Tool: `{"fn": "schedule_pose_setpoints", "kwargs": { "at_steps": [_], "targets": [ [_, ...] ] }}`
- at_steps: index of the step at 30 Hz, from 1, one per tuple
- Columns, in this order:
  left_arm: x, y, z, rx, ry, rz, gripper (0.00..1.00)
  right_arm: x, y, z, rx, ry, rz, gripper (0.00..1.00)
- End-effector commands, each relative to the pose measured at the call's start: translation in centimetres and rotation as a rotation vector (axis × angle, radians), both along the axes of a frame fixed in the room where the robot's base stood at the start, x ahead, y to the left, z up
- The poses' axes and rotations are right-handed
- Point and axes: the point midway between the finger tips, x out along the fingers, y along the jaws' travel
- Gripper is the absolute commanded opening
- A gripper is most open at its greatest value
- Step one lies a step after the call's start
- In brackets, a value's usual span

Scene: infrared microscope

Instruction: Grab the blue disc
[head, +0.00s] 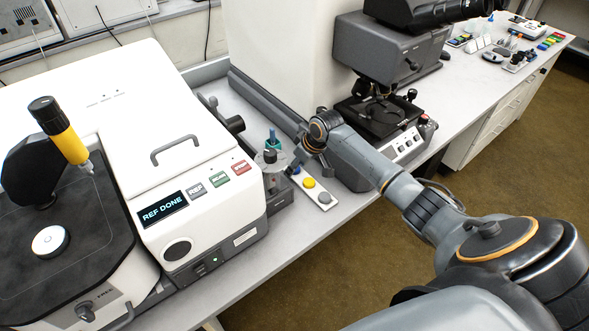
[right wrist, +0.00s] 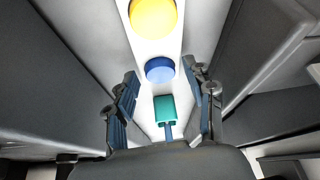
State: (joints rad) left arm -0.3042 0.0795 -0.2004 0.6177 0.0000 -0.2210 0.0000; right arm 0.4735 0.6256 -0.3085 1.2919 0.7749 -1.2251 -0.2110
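The blue disc (right wrist: 159,69) lies on a white strip (right wrist: 186,25) in the right wrist view, in line with a yellow disc (right wrist: 153,15). In the head view only a small bit of the blue disc (head: 296,170) shows beside my right gripper (head: 304,158). In the right wrist view my right gripper (right wrist: 158,76) is open, with one finger on each side of the blue disc and nothing between them touching. How high the fingers are above the disc is hard to tell. My left gripper is not in view.
A grey disc (head: 324,198) ends the strip. The white instrument (head: 215,130) stands left, the microscope (head: 385,75) behind right.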

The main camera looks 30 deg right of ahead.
Motion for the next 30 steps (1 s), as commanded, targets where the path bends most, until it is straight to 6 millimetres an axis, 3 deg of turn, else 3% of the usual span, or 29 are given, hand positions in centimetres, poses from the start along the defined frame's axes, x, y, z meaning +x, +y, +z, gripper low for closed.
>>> {"fn": "schedule_pose_setpoints", "kwargs": {
  "at_steps": [1, 4, 16, 30],
  "targets": [
    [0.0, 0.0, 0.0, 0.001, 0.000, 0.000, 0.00, 0.0, 0.0, 0.0, 0.000, 0.000, 0.000, 0.37],
    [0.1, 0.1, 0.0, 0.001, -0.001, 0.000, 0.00, 0.0, 0.0, 0.0, 0.000, 0.001, 0.000, 0.17],
    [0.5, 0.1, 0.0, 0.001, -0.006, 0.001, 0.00, -0.1, 0.0, 0.3, -0.001, 0.003, 0.001, 0.16],
    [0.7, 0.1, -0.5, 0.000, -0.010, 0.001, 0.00, 0.1, 0.0, 8.7, -0.001, -0.002, 0.001, 0.16]
  ]
}}
